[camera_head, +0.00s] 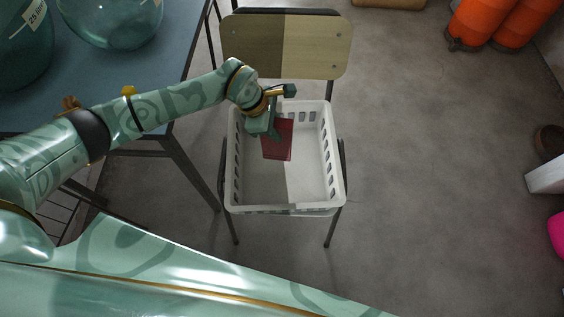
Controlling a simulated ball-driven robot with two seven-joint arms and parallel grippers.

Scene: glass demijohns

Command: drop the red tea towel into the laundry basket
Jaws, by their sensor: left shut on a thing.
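The red tea towel (277,147) hangs from my left gripper (268,135), which is shut on it. Towel and gripper are over the white laundry basket (328,209), within its rim as I look down. I cannot tell whether the towel touches the basket floor. The basket stands on the seat of a chair and looks otherwise empty. The gripper hides the towel's upper part and some of the basket's far left corner. My right gripper is not in view.
The chair's wooden backrest (310,40) rises behind the basket. A blue table (150,75) with glass demijohns (112,18) is at left, under my arm. Orange cylinders (483,20) stand at the far right. The floor right of the chair is clear.

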